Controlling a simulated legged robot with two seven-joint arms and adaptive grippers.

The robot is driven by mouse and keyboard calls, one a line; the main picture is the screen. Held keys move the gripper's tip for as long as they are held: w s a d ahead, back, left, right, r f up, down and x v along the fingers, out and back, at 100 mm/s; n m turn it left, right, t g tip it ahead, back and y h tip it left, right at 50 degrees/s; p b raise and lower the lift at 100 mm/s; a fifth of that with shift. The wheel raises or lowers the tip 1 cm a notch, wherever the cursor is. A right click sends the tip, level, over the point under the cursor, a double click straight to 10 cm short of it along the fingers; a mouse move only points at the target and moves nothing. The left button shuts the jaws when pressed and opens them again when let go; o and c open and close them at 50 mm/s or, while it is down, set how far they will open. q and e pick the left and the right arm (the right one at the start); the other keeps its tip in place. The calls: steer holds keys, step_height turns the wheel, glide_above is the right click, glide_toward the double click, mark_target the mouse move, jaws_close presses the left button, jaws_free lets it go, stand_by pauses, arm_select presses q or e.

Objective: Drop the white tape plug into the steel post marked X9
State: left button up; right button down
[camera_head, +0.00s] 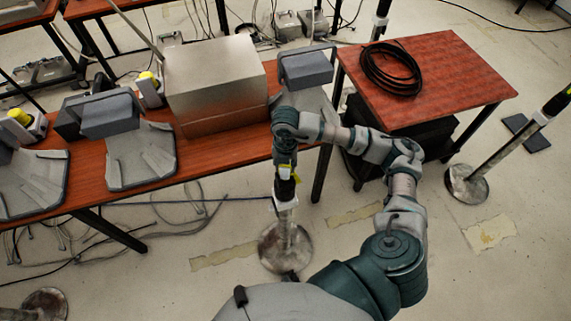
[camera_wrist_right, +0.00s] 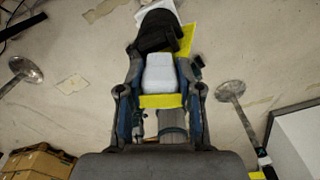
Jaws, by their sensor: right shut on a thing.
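My right gripper (camera_head: 286,165) is above a steel post (camera_head: 285,228) in front of the long table. In the right wrist view, my right gripper (camera_wrist_right: 160,85) is shut on the white plug (camera_wrist_right: 160,72), which has a yellow band below it. Just beyond the plug is a black part (camera_wrist_right: 158,32) with a yellow label beside it, which looks like the post's top. I cannot tell whether plug and post touch. The fingertips hide the plug in the head view. No X9 marking is readable. My left gripper is out of view.
The long table (camera_head: 225,150) holds a metal box (camera_head: 215,70) and grey phone cradles (camera_head: 140,155). A red-topped table (camera_head: 455,80) with a black cable coil (camera_head: 391,68) stands to the right. Another post (camera_head: 505,150) stands at far right. Cables lie under the long table.

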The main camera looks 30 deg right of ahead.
steer(key=shift+s+f+b, duration=0.15)
steer(key=shift+f+b, duration=0.6)
steer(key=shift+f, duration=0.2)
steer(key=shift+r, duration=0.15)
stand_by(0.4)
steer(key=shift+r+p, duration=0.1)
steer(key=shift+p, duration=0.2)
steer(key=shift+r, duration=0.3)
steer(key=shift+r+p, duration=0.3)
stand_by(0.4)
steer(key=shift+f+b, duration=0.45)
steer(key=shift+f, duration=0.05)
steer(key=shift+f, duration=0.35)
